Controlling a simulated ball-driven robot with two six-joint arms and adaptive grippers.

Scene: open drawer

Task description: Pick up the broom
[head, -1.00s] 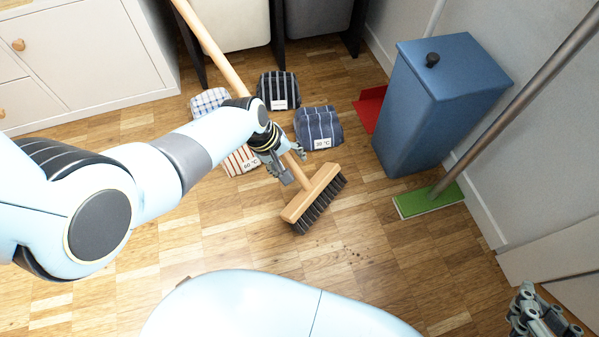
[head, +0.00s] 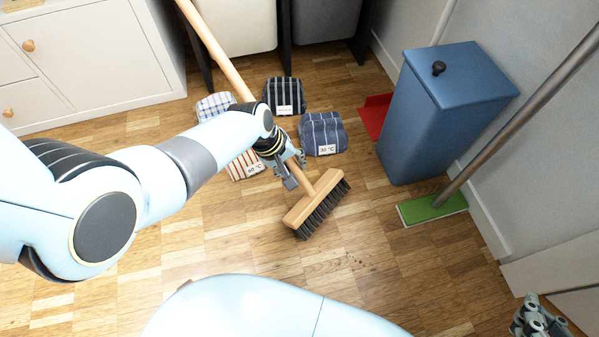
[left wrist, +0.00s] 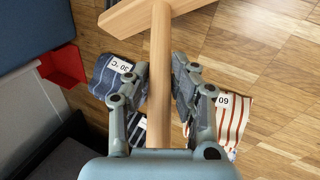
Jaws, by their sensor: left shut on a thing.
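The broom (head: 316,204) has a pale wooden head with dark bristles and a long wooden handle (head: 216,50) that runs up and to the left. My left gripper (head: 290,170) is shut on the handle just above the head. In the left wrist view the handle (left wrist: 160,75) passes between the two fingers of my left gripper (left wrist: 172,95). The bristles are hidden there behind the head. I cannot tell whether the bristles touch the floor. My right gripper (head: 535,318) shows only partly at the bottom right corner, away from the broom.
Several folded cloth bundles, including a blue striped one (head: 322,134) and a black striped one (head: 285,97), lie near the handle. A blue bin (head: 430,120), a red dustpan (head: 373,115) and a green-footed mop (head: 432,208) stand at right. A white cabinet (head: 95,60) is at left.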

